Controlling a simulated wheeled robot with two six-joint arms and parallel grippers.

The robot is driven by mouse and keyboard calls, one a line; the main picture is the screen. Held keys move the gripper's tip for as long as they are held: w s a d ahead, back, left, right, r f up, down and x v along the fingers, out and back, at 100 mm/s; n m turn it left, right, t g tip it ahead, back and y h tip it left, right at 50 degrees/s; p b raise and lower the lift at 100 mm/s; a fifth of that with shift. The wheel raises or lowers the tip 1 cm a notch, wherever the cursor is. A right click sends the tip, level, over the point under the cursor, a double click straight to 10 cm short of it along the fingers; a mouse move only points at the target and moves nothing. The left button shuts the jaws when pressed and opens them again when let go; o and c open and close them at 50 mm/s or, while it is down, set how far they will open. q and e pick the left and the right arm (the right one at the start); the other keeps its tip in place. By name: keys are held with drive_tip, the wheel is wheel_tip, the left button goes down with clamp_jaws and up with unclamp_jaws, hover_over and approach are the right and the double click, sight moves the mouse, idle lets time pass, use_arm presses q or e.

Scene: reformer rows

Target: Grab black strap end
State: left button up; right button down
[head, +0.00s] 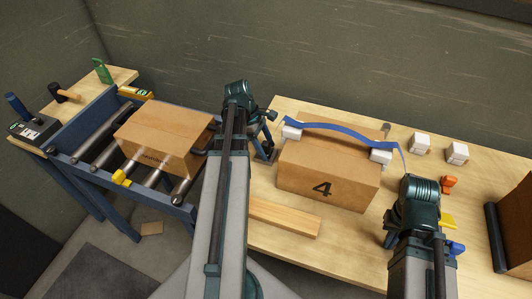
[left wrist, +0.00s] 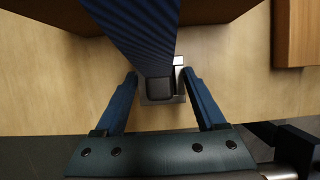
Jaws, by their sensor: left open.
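A blue strap (head: 340,128) runs over the top of the cardboard box marked 4 (head: 325,180), across white corner pieces (head: 291,132) on its upper edges. In the left wrist view the ribbed blue strap (left wrist: 140,30) comes down to a small black end (left wrist: 158,88) over a grey metal plate. My left gripper (left wrist: 160,76) is open, with one blue finger on each side of the black end, and the fingers appear apart from it. In the head view my left gripper (head: 266,143) is at the box's left side. My right gripper's fingers are hidden behind its wrist.
A second box (head: 165,133) sits on the roller conveyor (head: 80,150) at left. A wooden plank (head: 285,217) lies in front of box 4. White blocks (head: 421,142) and an orange item (head: 449,183) lie at right, near a brown box (head: 520,225).

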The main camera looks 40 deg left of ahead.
sight(266, 143)
use_arm(q)
clamp_jaws()
use_arm(e)
drive_tip(key=shift+r, duration=0.1)
idle(0.3)
